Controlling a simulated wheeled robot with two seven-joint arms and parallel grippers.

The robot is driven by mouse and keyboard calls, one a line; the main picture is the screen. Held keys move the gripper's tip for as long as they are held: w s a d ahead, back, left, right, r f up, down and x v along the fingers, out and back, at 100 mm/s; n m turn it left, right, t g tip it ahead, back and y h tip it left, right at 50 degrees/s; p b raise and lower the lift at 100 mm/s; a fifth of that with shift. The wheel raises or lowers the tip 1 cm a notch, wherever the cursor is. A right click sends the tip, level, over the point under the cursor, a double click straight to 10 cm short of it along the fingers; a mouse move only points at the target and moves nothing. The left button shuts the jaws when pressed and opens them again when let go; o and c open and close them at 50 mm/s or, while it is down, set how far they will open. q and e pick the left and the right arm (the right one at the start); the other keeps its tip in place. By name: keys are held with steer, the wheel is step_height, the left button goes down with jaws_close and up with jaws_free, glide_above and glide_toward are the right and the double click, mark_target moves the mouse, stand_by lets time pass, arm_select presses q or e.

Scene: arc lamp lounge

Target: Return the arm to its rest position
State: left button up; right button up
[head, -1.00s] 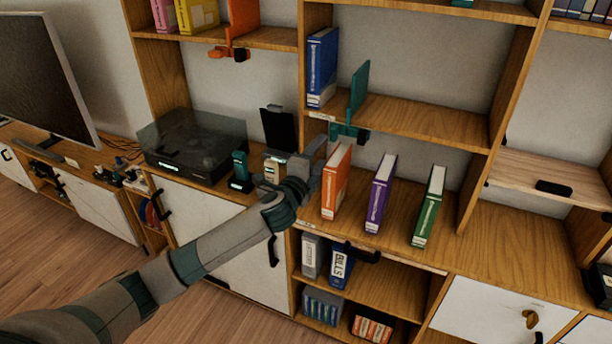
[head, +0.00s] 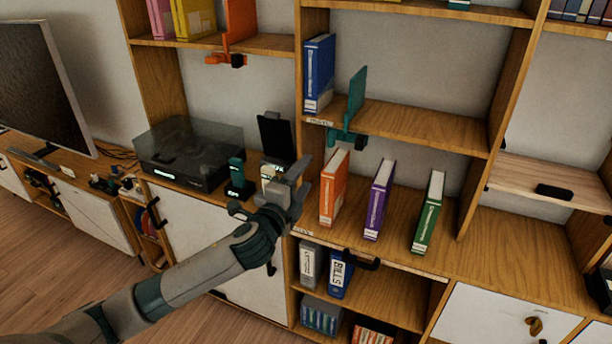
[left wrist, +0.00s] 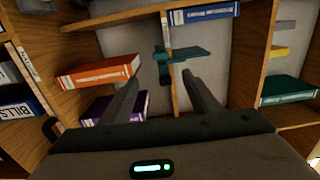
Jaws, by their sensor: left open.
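My left arm comes in from the lower left in the head view. Its gripper (head: 290,180) is open and empty, in front of the shelf unit, left of the orange binder (head: 333,187) and apart from it. In the left wrist view the two fingers (left wrist: 165,95) are spread with nothing held between them. The orange binder (left wrist: 98,74) shows there beside the left finger, with the purple binder (left wrist: 115,107) below it. My right gripper is not in view.
Purple (head: 378,199) and green (head: 427,212) binders stand right of the orange one. A blue binder (head: 319,73) and a teal bookend (head: 356,95) are on the shelf above. A turntable (head: 188,153) sits to the left. The floor at lower left is free.

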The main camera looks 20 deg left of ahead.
arm_select(q)
steer(key=s+a+f+n+g, duration=0.1)
steer(key=a+f+n+g, duration=0.1)
steer(key=f, duration=1)
steer(key=s+a+f+n+g+y, duration=0.1)
steer(key=s+a+f+n+g, duration=0.1)
steer(key=f, duration=1)
steer(key=s+a+f+n+g, duration=0.1)
steer(key=f+n+g, duration=0.1)
steer(key=f, duration=1)
steer(key=s+a+f+n+g, duration=0.1)
steer(key=s+f, duration=0.3)
steer(key=f, duration=0.3)
steer(key=s+f+n+g, duration=0.1)
steer(key=s+f+g, duration=0.1)
steer(key=s+f, duration=0.35)
steer(key=s+d+f+n+g, duration=0.2)
steer(key=s+f+n+g, duration=0.2)
steer(key=s+f, duration=1.8)
steer(key=s+d+f+n+g, duration=0.1)
steer(key=s+f, duration=0.1)
steer(key=s, duration=0.7)
steer(key=s+d+f+n+g, duration=0.1)
steer(key=s+d+f, duration=0.1)
steer(key=s, duration=0.7)
steer(key=s+d+f+n+g+b, duration=0.1)
steer(key=s+d+f+n+g, duration=0.1)
steer(key=s, duration=0.7)
steer(key=shift+s+f, duration=0.4)
steer(key=shift+f, duration=0.05)
